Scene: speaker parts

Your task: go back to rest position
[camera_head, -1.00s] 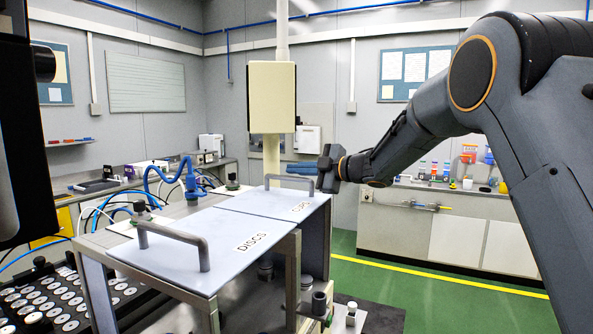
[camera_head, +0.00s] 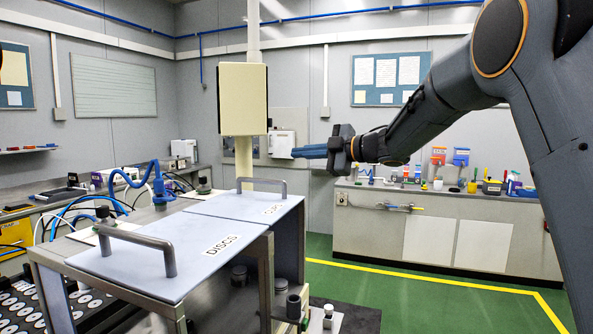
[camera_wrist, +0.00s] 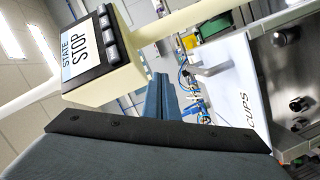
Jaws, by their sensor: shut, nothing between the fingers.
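My gripper (camera_head: 310,152) is at the end of my arm, which reaches in from the right in the head view. Its blue fingers are together with nothing between them. They point left, toward the cream box on a pole, above and beyond the lidded cabinet. In the wrist view the closed fingers (camera_wrist: 160,97) stick out past the dark gripper body, between the box with the screen and the CUPS lid. From these views I cannot tell the exact gap to the box.
Two grey lids with handles, DISCS (camera_head: 160,262) and CUPS (camera_head: 240,207), cover the cabinet. The cream box (camera_head: 243,99) has a screen reading STATE STOP (camera_wrist: 82,45) and buttons. A back counter (camera_head: 440,225) holds bottles and bins. Green floor (camera_head: 420,296) is open at right.

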